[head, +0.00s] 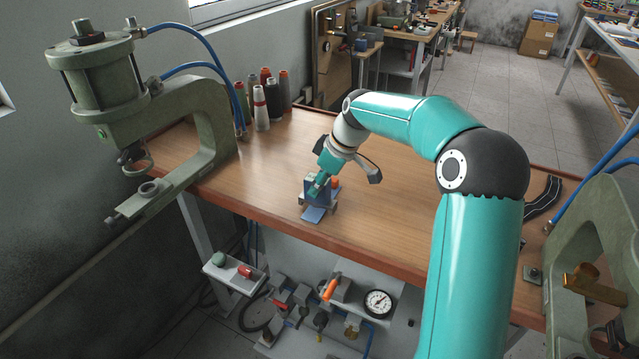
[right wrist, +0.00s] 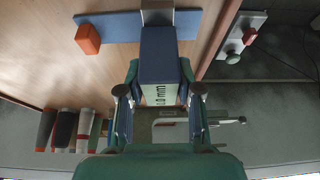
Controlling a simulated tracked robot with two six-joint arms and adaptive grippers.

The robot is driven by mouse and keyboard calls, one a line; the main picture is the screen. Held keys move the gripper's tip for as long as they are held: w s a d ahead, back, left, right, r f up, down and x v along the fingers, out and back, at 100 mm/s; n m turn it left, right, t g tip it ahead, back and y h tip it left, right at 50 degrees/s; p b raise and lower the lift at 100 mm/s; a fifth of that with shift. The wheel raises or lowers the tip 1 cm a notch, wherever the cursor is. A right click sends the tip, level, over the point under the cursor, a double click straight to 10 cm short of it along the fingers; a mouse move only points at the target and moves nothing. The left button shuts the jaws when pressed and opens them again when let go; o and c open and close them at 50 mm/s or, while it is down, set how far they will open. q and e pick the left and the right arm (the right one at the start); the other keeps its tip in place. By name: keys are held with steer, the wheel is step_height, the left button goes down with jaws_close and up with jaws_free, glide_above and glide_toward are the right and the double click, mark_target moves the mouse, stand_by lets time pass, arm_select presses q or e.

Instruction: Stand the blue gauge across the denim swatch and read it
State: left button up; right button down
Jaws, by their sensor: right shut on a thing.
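The blue gauge (head: 311,190) is a dark blue block between the fingers of my right gripper (head: 320,184), which is shut on it. In the right wrist view, the gauge (right wrist: 158,52) has a white label reading "mm" between the fingers of the gripper (right wrist: 158,88). The blue denim swatch (head: 313,215) lies flat near the table's front edge. It also shows in the right wrist view (right wrist: 115,27), running behind the gauge. The gauge looks upright over the swatch; I cannot tell whether they touch. My left gripper is not in view.
An orange block (right wrist: 88,39) sits on the swatch beside the gauge. Thread cones (head: 272,95) stand at the table's back left. Green presses stand at left (head: 200,120) and right (head: 590,250).

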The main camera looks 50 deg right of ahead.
steer(key=shift+f, duration=0.3)
steer(key=c, duration=0.7)
jaws_free()
